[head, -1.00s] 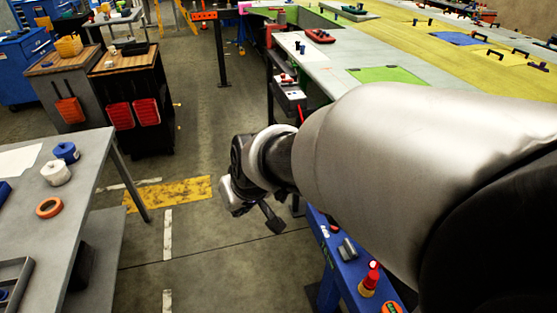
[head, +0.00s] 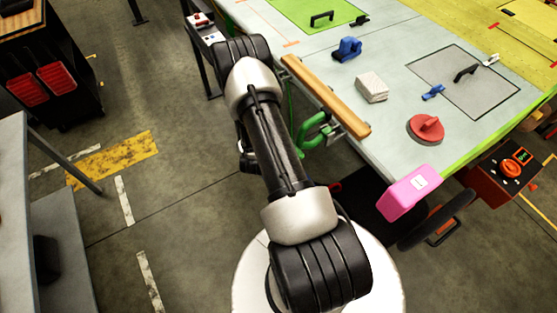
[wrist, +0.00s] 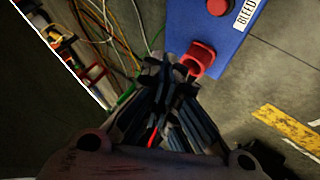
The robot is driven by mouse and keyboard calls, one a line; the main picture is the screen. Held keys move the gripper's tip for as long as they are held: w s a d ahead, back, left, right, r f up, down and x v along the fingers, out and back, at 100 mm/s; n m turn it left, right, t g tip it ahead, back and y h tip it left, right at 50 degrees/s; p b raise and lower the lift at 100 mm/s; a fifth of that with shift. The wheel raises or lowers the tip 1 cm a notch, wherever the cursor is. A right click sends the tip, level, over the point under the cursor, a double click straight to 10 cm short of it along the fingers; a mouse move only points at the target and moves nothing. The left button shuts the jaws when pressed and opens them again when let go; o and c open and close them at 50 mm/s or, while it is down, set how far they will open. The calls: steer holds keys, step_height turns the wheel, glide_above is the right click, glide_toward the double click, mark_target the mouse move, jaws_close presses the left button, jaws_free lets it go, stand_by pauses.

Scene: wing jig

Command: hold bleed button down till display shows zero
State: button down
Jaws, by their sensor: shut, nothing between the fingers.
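A blue panel (wrist: 212,35) shows in the wrist view at the upper middle. A round red button (wrist: 219,6) sits on it at the top edge, beside a white label (wrist: 245,14) reading "BLEED", partly cut off. A red cylindrical fitting (wrist: 197,60) is at the panel's near end. My gripper (wrist: 170,66) is shut and empty, its fingertips just left of the red fitting in the picture and apart from the bleed button. Whether it touches the fitting I cannot tell. In the head view my arm hides the gripper's fingertips.
Cables (wrist: 120,38) lie on the floor left of the panel. In the head view a wing panel bench (head: 390,140) fills the right, with a wooden bar (head: 325,95) along its edge. A pink block (head: 408,192) hangs at its corner.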

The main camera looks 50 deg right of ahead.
steer(key=shift+s+d+f, duration=0.1)
steer(key=shift+s+f, duration=0.05)
steer(key=shift+s, duration=0.05)
step_height(320, 180, down, 9)
steer(key=b, duration=0.6)
steer(key=shift+b, duration=0.4)
stand_by(1.1)
steer(key=shift+f+b, duration=0.35)
steer(key=shift+b, duration=0.05)
steer(key=shift+f+b, duration=0.4)
steer(key=shift+f, duration=0.05)
stand_by(4.4)
